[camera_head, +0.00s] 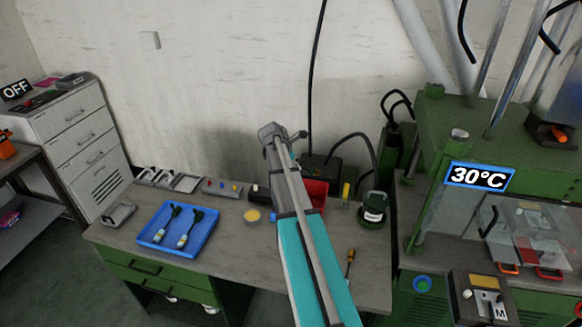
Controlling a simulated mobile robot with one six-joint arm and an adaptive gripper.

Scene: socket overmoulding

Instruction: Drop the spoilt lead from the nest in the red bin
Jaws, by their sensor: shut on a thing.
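The red bin (317,189) stands at the back of the bench, right of my arm, which covers its left part. My arm rises from the bottom middle across the bench and bends at a joint near the wall. My gripper does not show; it is hidden behind the arm or out of sight, so what it holds cannot be seen. I cannot make out a spoilt lead or clearly tell which fixture is the nest. Two dark leads with pale ends (184,240) lie in a blue tray (154,238) on the left of the bench.
A yellow round pot (252,215), a dark cylinder (259,192), a screwdriver (349,262) and a dark green labelled container (374,208) are on the bench. Grey fixtures (186,183) line its back left. A green press (430,150) showing 30°C stands right. Bare benchtop (230,258) shows before the pot.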

